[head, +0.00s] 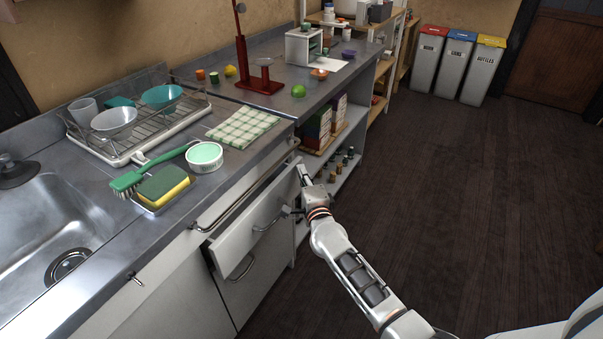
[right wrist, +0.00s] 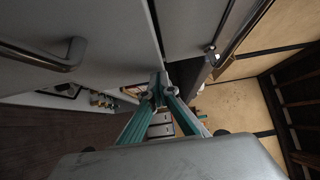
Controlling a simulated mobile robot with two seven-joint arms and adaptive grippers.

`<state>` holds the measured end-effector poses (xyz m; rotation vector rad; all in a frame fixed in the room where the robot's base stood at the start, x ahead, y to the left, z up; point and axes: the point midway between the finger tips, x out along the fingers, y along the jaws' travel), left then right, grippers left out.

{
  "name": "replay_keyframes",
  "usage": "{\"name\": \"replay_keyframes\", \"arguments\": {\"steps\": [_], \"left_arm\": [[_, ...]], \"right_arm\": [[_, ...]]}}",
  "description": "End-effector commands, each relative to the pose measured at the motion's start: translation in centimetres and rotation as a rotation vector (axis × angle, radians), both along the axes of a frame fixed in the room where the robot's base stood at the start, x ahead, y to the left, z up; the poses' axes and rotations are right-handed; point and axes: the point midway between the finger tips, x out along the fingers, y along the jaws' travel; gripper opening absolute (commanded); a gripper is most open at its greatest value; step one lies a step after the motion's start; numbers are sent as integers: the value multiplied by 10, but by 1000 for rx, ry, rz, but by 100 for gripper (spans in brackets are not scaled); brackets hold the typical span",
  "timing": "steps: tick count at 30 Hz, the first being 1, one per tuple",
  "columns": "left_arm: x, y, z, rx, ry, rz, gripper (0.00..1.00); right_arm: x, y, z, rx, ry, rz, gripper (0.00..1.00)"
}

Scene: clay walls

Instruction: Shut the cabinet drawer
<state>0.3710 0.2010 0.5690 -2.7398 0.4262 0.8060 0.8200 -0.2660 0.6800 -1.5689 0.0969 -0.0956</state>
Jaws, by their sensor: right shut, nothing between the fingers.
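The cabinet drawer (head: 240,236) is under the counter and stands partly open. In the right wrist view the closed fingertips (right wrist: 157,82) are close to grey panel edges. The drawer's inside is mostly hidden. My left gripper is not in view.
The counter above holds a dish rack (head: 150,125), a green brush (head: 135,180), a sponge (head: 163,186), a round tub (head: 204,156) and a checked cloth (head: 243,126). Open shelves (head: 345,150) stand beyond the drawer. The dark floor (head: 480,210) at right is clear.

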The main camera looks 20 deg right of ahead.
Motion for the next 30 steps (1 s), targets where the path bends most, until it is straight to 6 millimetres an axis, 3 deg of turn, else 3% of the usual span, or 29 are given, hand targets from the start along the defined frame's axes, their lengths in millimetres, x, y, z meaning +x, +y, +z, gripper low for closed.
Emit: {"name": "replay_keyframes", "arguments": {"steps": [7, 15, 30], "left_arm": [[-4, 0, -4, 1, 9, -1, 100], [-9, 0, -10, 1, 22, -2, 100], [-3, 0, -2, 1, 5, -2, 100]], "right_arm": [[2, 1, 0, 0, -1, 0, 0], [21, 16, -1, 0, 0, 0, 0], [18, 16, 2, -1, -2, 0, 0]]}}
